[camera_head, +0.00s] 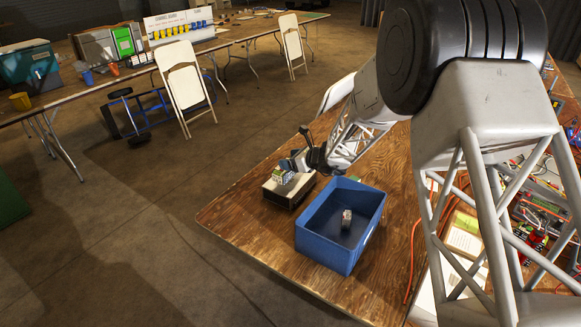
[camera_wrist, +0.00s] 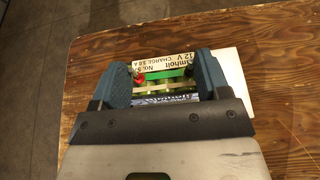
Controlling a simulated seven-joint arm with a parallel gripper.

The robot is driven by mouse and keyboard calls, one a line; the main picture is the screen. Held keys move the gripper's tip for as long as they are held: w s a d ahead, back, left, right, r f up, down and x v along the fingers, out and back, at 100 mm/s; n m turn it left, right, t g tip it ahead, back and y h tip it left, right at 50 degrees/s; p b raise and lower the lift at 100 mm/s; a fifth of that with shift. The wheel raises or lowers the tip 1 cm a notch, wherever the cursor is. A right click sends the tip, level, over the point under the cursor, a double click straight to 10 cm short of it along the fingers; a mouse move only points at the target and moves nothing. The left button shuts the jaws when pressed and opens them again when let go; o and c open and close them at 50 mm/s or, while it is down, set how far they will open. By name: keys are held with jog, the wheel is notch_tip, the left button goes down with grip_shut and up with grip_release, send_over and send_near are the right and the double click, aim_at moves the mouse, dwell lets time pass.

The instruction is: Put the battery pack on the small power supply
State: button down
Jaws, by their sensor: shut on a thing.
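The battery pack (camera_head: 283,177) is a small block with pale, green and blue faces. My gripper (camera_head: 289,168) is shut on it and holds it over the small power supply (camera_head: 289,189), a low box with a pale top and dark sides on the table. I cannot tell whether the pack touches the top. In the wrist view, the battery pack (camera_wrist: 165,88) sits between the two blue-grey fingers, with green and pale bands. A white label with upside-down print shows beyond it. The supply's pale top (camera_wrist: 231,65) shows to the right; the rest is hidden by the gripper.
A blue open bin (camera_head: 318,251) stands right of the supply with a small grey block (camera_head: 346,220) inside. An orange cable (camera_head: 412,262) and cluttered parts lie farther right. The wooden table (camera_head: 240,210) is bare at its left corner.

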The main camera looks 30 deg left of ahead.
jog(key=shift+f, duration=1.45)
jog(key=shift+f, duration=0.1)
jog(key=shift+c, duration=0.2)
grip_release()
jog(key=v, duration=1.2)
jog(key=shift+d+r, duration=0.1)
jog(key=shift+r, duration=0.1)
